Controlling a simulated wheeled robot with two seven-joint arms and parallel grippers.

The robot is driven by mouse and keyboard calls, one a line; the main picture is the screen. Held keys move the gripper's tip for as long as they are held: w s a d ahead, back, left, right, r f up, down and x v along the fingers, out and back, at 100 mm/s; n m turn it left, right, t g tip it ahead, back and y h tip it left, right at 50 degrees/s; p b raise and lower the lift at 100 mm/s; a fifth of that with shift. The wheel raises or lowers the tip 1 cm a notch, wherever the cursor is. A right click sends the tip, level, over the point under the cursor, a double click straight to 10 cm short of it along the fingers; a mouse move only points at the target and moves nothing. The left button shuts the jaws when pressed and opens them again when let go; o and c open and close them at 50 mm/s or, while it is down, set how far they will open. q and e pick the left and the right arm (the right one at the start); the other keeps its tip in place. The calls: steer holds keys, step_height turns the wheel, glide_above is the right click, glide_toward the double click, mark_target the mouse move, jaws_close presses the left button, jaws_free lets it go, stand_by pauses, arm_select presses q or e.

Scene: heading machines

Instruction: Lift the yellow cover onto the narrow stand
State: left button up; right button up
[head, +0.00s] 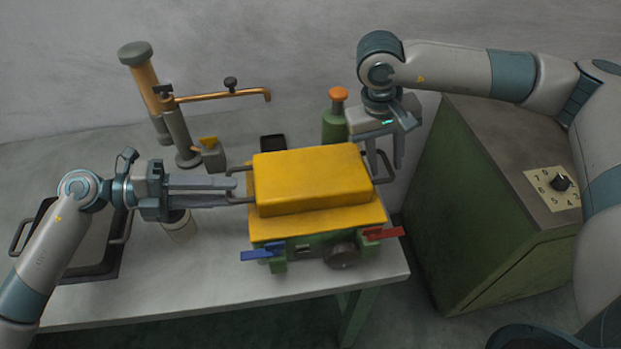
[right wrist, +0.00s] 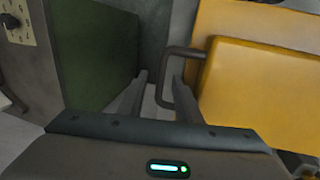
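The yellow cover (head: 312,180) is a block with a dark bar handle on each side. It sits level on a yellow plate of the green machine (head: 305,246) on the table. My left gripper (head: 234,189) reaches in from the left, its fingertips at the left handle (head: 234,172); its finger gap is unclear. My right gripper (head: 384,165) points down at the right handle. In the right wrist view its fingers (right wrist: 160,76) are apart, with the handle bar (right wrist: 166,82) between their tips. I cannot tell for sure which thing is the narrow stand.
A green cabinet (head: 480,205) with a dial plate stands to the right, across a gap from the table (head: 215,285). Blue (head: 263,254) and red (head: 383,234) levers jut from the machine's front. A dark tray (head: 92,262), a press with a copper pipe (head: 180,130) and a green bottle (head: 334,125) stand around.

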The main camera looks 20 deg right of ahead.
arm_select(q)
jaws_close()
arm_select(e)
jaws_close()
stand_by(1.0)
